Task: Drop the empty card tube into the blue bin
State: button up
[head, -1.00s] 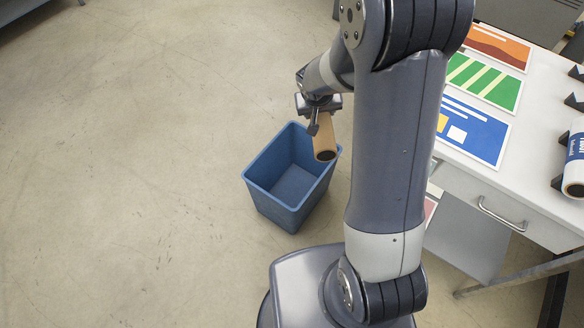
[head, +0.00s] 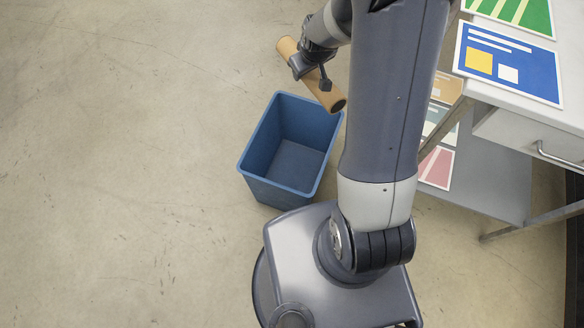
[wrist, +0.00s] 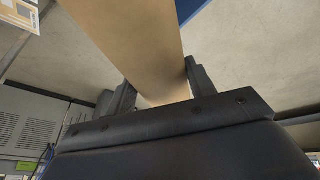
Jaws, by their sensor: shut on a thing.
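The brown card tube (head: 327,92) is held tilted in my gripper (head: 312,76), one end toward the upper left and its dark open end toward the lower right. In the wrist view the tube (wrist: 130,40) runs between the two fingers of my gripper (wrist: 155,88), which are shut on it. The blue bin (head: 246,162) stands upright on the floor, and looks empty. In the head view the tube's lower end shows at the bin's far right rim; the height between them is hard to tell. A blue edge (wrist: 196,12), likely the bin, shows in the wrist view.
A white table (head: 500,122) with printed sheets (head: 508,62) stands at the right. Its lower shelf (head: 485,180) holds more sheets. The floor (head: 120,160) to the left of the bin is clear.

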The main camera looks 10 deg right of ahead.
jog(key=w+a+f+n+g+y+b, duration=0.1)
jog(key=f+n+b, duration=0.6)
jog(key=f+b, duration=0.7)
jog(key=w+a+f+n+g+y+b, duration=0.1)
jog(key=f+n+b, duration=0.6)
jog(key=f+b, duration=0.7)
jog(key=w+g+y+b, duration=0.1)
jog(key=y+b, duration=0.1)
jog(key=b, duration=0.1)
jog(key=shift+w+f+n+y+b, duration=0.25)
jog(key=shift+f+n+y+b, duration=0.05)
notch_tip(320, 180, down, 6)
jog(key=b, duration=0.3)
jog(key=shift+a+r, duration=0.1)
jog(key=o, duration=0.8)
jog(key=shift+o, duration=0.2)
jog(key=shift+r, duration=0.1)
